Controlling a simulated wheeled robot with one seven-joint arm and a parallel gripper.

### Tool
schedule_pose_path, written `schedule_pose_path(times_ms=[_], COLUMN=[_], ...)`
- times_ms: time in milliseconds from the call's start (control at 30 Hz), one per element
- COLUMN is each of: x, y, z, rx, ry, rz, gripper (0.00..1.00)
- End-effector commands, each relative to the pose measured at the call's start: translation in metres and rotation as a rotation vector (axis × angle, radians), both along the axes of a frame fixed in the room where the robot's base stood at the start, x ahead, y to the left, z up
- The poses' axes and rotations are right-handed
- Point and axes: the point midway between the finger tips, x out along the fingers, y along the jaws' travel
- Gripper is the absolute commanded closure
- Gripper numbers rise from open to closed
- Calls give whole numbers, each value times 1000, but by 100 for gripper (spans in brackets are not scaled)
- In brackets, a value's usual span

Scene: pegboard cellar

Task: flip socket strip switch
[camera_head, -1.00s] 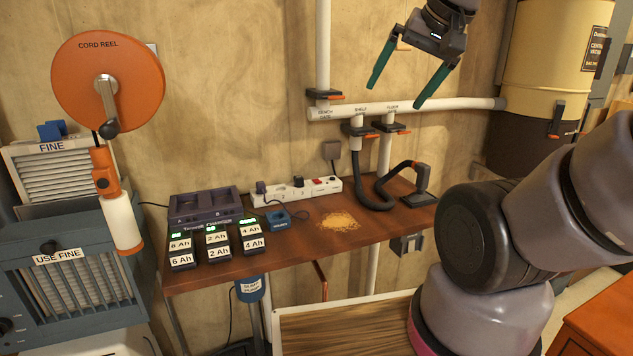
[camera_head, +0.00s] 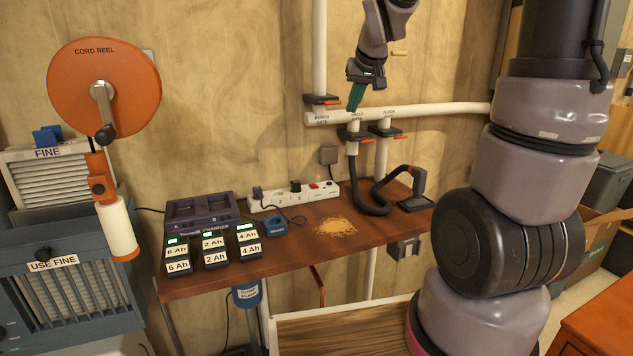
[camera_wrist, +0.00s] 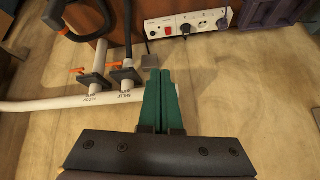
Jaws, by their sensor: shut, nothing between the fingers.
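The white socket strip (camera_head: 279,198) lies along the back edge of the wooden bench, against the wall. A red switch (camera_head: 314,186) shows near its right end, and dark plugs sit in its left and middle. In the wrist view the socket strip (camera_wrist: 188,23) is at the top, with the red switch (camera_wrist: 168,31) near its left end. My gripper (camera_head: 353,108) has green fingers, shut and empty, pointing down in front of the white pipe. In the wrist view my gripper (camera_wrist: 164,75) shows its fingers together, apart from the strip. The switch's tilt is too small to tell.
A battery charger (camera_head: 200,210) and several batteries stand on the bench's left. A blue block (camera_head: 275,226) and sawdust (camera_head: 336,226) lie before the strip. White pipes (camera_head: 420,112) with orange-handled gates and a dark hose (camera_head: 372,207) stand to the right. A wall box (camera_head: 328,155) hangs above the strip.

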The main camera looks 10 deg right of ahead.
Motion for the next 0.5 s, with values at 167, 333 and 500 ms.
schedule_pose_path(times_ms=[167, 333, 500], x=[58, 107, 142], y=[9, 20, 31], z=[-47, -97, -145], rx=[-44, -74, -90], ry=[-3, -17, -31], rz=[71, 140, 198], gripper=[100, 100, 100])
